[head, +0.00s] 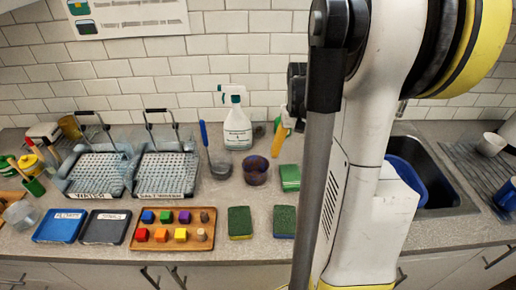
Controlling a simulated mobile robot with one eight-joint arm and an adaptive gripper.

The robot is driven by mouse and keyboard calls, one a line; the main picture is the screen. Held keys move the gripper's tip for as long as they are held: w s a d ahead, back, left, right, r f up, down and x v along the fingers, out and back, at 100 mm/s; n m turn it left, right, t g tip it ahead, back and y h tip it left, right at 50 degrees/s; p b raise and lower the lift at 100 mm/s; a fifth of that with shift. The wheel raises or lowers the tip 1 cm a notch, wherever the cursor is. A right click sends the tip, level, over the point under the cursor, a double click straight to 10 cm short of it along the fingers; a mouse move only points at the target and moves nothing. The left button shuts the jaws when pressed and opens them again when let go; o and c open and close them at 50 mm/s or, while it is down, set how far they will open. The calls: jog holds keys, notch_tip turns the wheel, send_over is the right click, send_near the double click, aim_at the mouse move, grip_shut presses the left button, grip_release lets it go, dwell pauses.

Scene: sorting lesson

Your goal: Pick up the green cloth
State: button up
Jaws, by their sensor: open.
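A green folded item (289,177), which looks like the green cloth, lies on the counter behind two green-topped sponges and left of my arm. Its right edge is close to my arm in the picture. One sponge (239,222) with a yellow edge lies in front of it to the left. The other sponge (284,222) lies directly in front of it, partly cut off by my arm. My arm fills the right middle of the head view. I cannot make out my gripper's fingers; the arm hides that area.
A purple-brown bowl (256,170), a white spray bottle (237,125) and a yellow-orange bottle (281,137) stand nearby. A sink (436,180) is at right.

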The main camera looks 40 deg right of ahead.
jog(key=b, duration=0.2)
send_over(291, 175)
jog(key=f, duration=0.5)
jog(key=shift+s+d+f, duration=0.1)
jog(key=shift+d, duration=0.2)
jog(key=f, duration=0.2)
jog(key=f+b, duration=0.1)
jog(key=f, duration=0.1)
jog(key=f+b, duration=0.1)
jog(key=shift+a+f, duration=0.3)
jog(key=shift+f, duration=0.1)
jog(key=shift+r, duration=0.1)
jog(key=shift+c, duration=0.2)
jog(key=c, duration=1.1)
